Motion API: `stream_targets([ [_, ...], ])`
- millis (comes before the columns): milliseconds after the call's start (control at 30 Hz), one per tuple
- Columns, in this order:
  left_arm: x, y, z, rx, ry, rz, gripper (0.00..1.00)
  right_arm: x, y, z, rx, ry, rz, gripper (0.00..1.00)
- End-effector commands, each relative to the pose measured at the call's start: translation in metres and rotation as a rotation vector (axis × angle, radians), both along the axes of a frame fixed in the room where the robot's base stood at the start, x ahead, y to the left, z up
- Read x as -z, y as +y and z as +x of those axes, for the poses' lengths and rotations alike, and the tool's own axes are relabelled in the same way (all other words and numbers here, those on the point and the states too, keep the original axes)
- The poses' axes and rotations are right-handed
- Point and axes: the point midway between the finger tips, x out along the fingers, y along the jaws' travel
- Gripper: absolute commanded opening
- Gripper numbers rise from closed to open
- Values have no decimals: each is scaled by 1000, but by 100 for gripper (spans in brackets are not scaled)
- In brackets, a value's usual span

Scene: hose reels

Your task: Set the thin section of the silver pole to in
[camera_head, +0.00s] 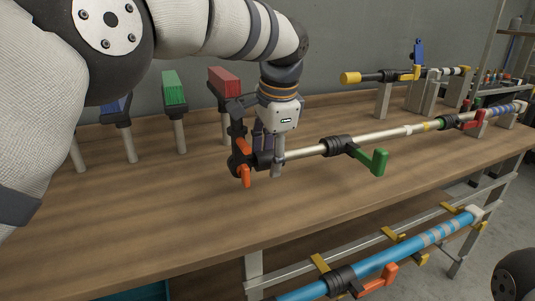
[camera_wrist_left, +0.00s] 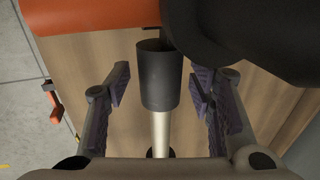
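The silver pole (camera_head: 385,133) runs along the workbench from the middle toward the far right, with an orange lever (camera_head: 244,176) at its near end, a green lever (camera_head: 374,161) further along and a red lever (camera_head: 470,121) near the far end. My left gripper (camera_head: 268,155) is over the near end, beside the orange lever. In the left wrist view its fingers stand apart on both sides of a black sleeve (camera_wrist_left: 160,78) and the silver tube (camera_wrist_left: 161,132), with gaps on each side. The orange lever (camera_wrist_left: 85,14) also shows there. My right gripper is not in view.
Stands with blue, green (camera_head: 174,87) and red (camera_head: 223,82) blocks are at the back left. A black pole with a yellow end (camera_head: 350,78) lies behind the silver pole. A blue pole (camera_head: 400,250) is on a lower rack. The front of the wooden bench (camera_head: 200,215) is clear.

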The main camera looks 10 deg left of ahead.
Motion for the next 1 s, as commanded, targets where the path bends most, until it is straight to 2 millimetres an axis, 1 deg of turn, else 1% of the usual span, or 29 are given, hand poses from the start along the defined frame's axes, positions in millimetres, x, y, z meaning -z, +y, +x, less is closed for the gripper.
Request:
stream_targets([
  [233, 0, 1, 0, -1, 1, 2, 52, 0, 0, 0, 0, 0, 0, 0],
  [333, -8, 0, -1, -1, -3, 1, 52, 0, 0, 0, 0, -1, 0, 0],
  [367, -14, -1, -2, -1, -3, 1, 52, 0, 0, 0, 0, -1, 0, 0],
  [467, -39, -5, -8, 0, -5, 1, 52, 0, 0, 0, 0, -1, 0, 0],
  [500, -50, -7, -10, 0, -6, 2, 52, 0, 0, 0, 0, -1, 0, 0],
  [600, -76, -11, -16, -2, -4, 1, 52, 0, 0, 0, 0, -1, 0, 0],
  [700, -97, -14, -21, 0, -4, 1, 52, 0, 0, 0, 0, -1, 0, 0],
  [833, -112, -16, -25, 0, 0, 1, 52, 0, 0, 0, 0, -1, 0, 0],
  [1000, -116, -17, -26, 0, 2, 1, 52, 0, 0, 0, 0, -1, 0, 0],
])
